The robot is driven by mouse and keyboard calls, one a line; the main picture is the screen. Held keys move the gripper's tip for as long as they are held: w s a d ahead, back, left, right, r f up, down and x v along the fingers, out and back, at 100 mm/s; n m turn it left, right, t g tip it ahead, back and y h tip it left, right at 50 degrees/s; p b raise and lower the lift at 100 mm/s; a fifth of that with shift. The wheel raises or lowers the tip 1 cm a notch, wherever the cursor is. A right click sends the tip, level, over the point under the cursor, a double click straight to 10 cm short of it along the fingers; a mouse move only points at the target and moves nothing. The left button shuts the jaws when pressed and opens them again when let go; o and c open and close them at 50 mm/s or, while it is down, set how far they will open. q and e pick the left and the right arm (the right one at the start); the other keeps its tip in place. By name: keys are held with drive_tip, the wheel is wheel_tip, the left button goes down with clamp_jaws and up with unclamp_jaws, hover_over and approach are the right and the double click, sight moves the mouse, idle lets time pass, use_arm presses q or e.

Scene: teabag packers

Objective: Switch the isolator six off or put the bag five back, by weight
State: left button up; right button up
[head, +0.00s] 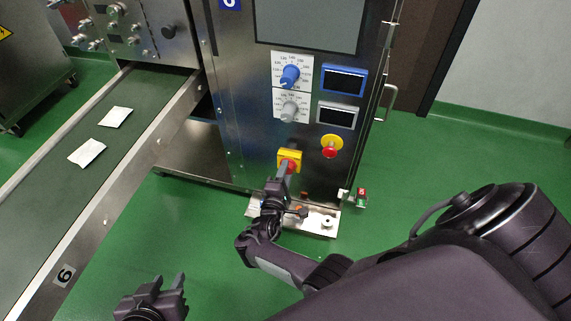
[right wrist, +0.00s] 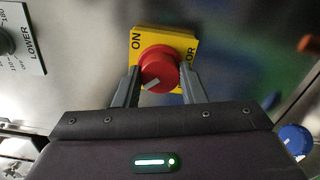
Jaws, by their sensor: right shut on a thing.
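The isolator is a red rotary knob on a yellow plate (head: 296,157), low on the front of the steel cabinet. In the right wrist view the red knob (right wrist: 158,70) sits between my right fingers, with a white mark pointing down-left. The yellow plate (right wrist: 183,38) there reads "ON" at its left; other lettering is partly hidden. My right gripper (head: 284,172) is shut on the knob. My left gripper (head: 167,287) is open and empty at the bottom of the head view. Two white teabags (head: 115,117) (head: 86,153) lie apart on the green conveyor belt (head: 60,190).
Above the isolator are a blue dial (head: 290,76), a grey dial (head: 289,111), two small displays (head: 343,80) (head: 337,115) and a red emergency button (head: 331,147). A metal tray (head: 318,222) is below. Green floor is free at right.

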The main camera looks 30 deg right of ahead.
use_arm(q)
drive_tip(key=shift+s+a+f+g, duration=0.1)
drive_tip(key=shift+s+f+g, duration=0.2)
drive_tip(key=shift+s+f, duration=0.1)
use_arm(e)
drive_tip(key=shift+w+r, duration=0.1)
drive_tip(key=o, duration=1)
drive_tip(key=shift+n, duration=0.3)
